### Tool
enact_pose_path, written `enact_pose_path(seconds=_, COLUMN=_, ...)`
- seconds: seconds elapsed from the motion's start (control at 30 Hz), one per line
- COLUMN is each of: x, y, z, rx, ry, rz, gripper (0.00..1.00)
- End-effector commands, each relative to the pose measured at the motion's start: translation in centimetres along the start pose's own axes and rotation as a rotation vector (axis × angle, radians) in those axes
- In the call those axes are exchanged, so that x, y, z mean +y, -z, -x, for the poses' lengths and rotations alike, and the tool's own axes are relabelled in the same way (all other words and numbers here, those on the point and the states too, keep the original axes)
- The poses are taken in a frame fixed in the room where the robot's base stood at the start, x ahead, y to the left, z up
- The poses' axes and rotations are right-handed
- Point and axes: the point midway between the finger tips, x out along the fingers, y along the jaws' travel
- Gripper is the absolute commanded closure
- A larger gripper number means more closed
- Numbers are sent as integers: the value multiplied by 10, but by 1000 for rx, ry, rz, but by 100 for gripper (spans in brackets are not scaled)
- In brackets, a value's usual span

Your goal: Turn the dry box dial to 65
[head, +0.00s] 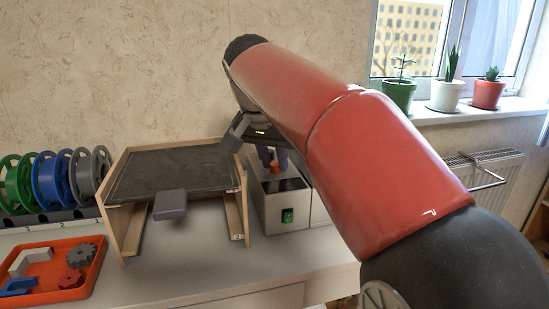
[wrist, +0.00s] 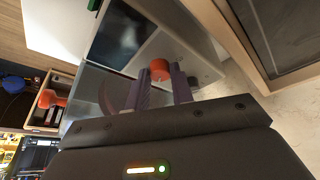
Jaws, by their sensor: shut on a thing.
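The dry box appears to be the grey metal box (head: 270,208) with a green lit switch, right of the wooden frame in the head view. Its orange-red dial (wrist: 160,68) shows in the wrist view between the two purple fingers of my gripper (wrist: 161,80). My gripper is shut on the dial from above. In the head view my gripper (head: 275,160) is partly hidden by my red arm, with only a bit of the dial showing. The dial's scale and pointer cannot be read in either view.
A wooden frame with a dark plate (head: 175,168) stands close to the left of the box. Spools (head: 55,180) and an orange tray (head: 70,277) with small parts are farther left. Potted plants (head: 446,95) stand on the windowsill. The counter front is clear.

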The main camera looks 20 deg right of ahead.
Motion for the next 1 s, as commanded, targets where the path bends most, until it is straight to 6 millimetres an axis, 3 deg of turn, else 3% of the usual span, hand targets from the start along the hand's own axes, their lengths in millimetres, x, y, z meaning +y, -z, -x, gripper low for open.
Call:
enact_pose_path(seconds=0.6, x=-1, y=-1, z=0, rx=-3, ry=-17, rz=-40, gripper=100)
enact_pose_path(seconds=0.63, x=-1, y=-1, z=0, rx=-3, ry=-17, rz=-40, gripper=76)
enact_pose_path(seconds=0.7, x=-1, y=-1, z=0, rx=-3, ry=-17, rz=-40, gripper=68)
enact_pose_path(seconds=1.0, x=-1, y=0, z=2, rx=-2, ry=-16, rz=-40, gripper=68)
